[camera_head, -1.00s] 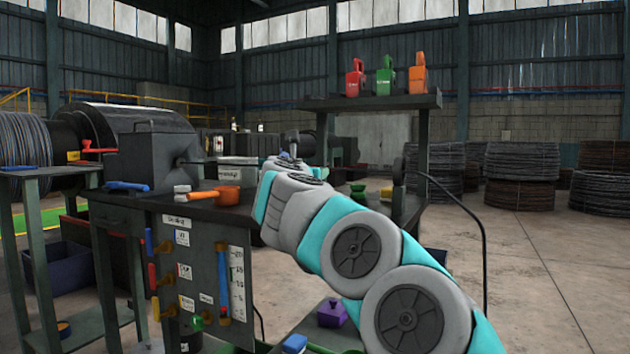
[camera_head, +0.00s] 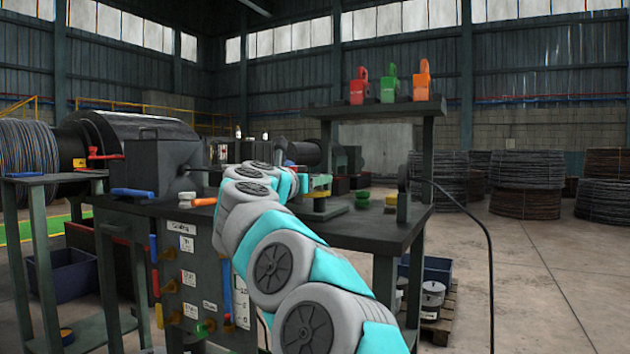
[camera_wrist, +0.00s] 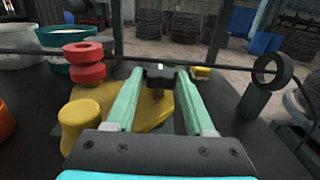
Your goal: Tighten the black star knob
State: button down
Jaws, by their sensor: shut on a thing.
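In the wrist view, the black star knob (camera_wrist: 160,73) sits between the tips of my gripper (camera_wrist: 158,76). The gripper's two pale green fingers are shut on it, one on each side. The knob stands over a yellow piece (camera_wrist: 152,108), which the fingers partly cover. A short stem shows below the knob; how far it is screwed in cannot be told. In the head view my arm reaches across the workbench, and the knob cannot be made out.
A red spool-like piece (camera_wrist: 84,64) and a yellow round piece (camera_wrist: 82,122) stand left of the fingers. A dark cable (camera_wrist: 215,63) crosses just beyond the knob. A black ring (camera_wrist: 272,71) stands to the right.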

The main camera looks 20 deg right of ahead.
jog(key=c, duration=0.5)
grip_release()
jog(key=shift+c, duration=0.2)
jog(key=b+v, duration=0.1)
jog(key=v, duration=0.7)
jog(key=shift+d, duration=0.1)
